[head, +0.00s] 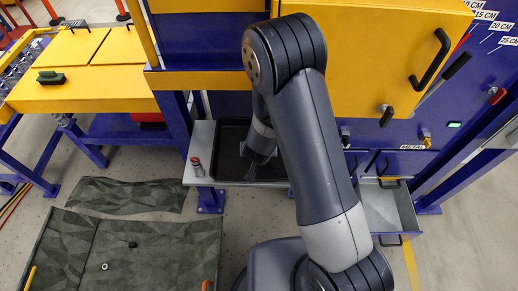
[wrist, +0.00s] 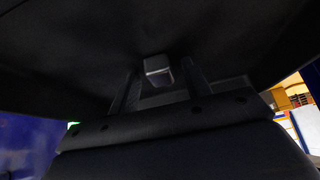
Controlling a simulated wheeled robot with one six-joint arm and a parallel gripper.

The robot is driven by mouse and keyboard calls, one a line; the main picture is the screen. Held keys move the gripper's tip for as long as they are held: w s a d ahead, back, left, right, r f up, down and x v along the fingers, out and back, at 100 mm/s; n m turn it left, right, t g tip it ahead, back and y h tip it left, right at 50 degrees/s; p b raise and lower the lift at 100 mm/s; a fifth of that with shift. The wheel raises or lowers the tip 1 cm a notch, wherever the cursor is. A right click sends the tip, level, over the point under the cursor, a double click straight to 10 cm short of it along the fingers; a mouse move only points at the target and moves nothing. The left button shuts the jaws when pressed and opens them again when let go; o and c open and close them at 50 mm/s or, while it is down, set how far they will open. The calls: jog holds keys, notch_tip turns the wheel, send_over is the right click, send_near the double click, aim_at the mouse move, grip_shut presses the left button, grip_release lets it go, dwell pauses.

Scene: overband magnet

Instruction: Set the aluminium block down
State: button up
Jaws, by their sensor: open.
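A small grey block (wrist: 158,70), which looks like the aluminium block, lies on a dark surface in the wrist view. My gripper (wrist: 159,88) is open, with one finger on each side of the block's line. I cannot tell whether either finger touches it. In the head view my gripper (head: 250,172) points down into the black tray (head: 228,150) on a grey shelf. The block cannot be made out in the head view, and my arm covers part of the tray.
The yellow and blue machine (head: 390,50) rises behind. An open metal drawer (head: 388,212) is at the right. Dark mats (head: 150,255) lie on the floor at the left.

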jog(key=shift+r, duration=0.1)
jog(key=shift+r, duration=0.25)
jog(key=p+v, duration=0.4)
jog(key=v, duration=0.7)
jog(key=shift+s+r, duration=0.25)
jog(key=shift+c, duration=0.3)
